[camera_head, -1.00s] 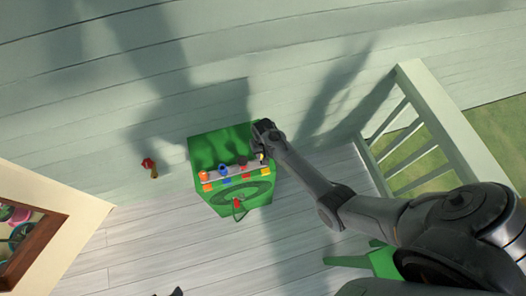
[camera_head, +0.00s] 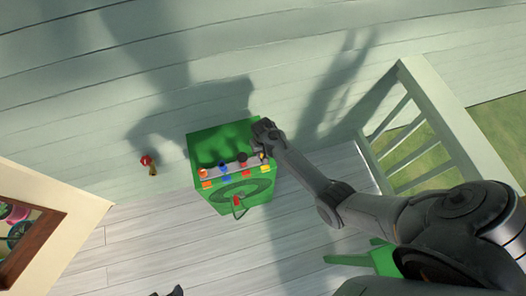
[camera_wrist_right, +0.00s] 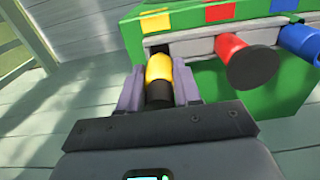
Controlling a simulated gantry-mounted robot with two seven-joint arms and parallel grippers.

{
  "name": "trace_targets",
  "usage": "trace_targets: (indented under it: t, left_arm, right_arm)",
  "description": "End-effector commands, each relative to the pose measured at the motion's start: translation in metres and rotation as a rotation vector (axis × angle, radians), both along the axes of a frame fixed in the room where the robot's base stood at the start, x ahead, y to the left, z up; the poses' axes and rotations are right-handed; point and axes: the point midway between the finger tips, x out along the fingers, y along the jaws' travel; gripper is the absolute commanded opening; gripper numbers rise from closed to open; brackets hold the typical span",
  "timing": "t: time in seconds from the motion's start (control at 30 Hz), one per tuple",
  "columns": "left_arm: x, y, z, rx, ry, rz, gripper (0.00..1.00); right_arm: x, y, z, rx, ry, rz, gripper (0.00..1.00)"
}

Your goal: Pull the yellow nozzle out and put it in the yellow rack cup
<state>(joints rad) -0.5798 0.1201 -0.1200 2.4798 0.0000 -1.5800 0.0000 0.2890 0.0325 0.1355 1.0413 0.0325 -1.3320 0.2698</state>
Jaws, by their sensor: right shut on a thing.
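A green box (camera_head: 219,138) stands against the wall, with a grey rack strip and a row of coloured nozzles on it. My right gripper (camera_wrist_right: 158,92) is shut on the yellow nozzle (camera_wrist_right: 158,68), with a purple-grey finger on each side. The nozzle has a black end toward me; its far end is at the grey strip by a dark opening, and I cannot tell whether it is still inside. A yellow square (camera_wrist_right: 155,21) marks the box above it. I cannot pick out a yellow rack cup for certain. A dark shape (camera_head: 176,291) at the head view's bottom edge may be my left gripper.
The red nozzle (camera_wrist_right: 247,61) and blue nozzle (camera_wrist_right: 301,43) stick out close to the right of my fingers. A red-knobbed tap (camera_head: 147,161) is left of the box. A white railing (camera_head: 420,150) stands to the right. The floor before the box is clear.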

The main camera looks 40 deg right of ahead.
Motion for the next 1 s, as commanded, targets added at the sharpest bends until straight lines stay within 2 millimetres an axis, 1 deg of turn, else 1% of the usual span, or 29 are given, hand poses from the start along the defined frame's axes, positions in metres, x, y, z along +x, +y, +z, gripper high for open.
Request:
trace_targets:
  t: [0.43, 1.0]
  left_arm:
    - [0.0000, -0.0001, 0.0056, 0.000, 0.000, 0.000, 0.65]
    - [0.0000, -0.0001, 0.0059, 0.000, 0.000, 0.000, 0.65]
  right_arm:
    - [0.0001, 0.0000, 0.0011, 0.000, 0.000, 0.000, 0.01]
    - [0.0002, 0.0001, 0.0004, 0.000, 0.000, 0.000, 0.01]
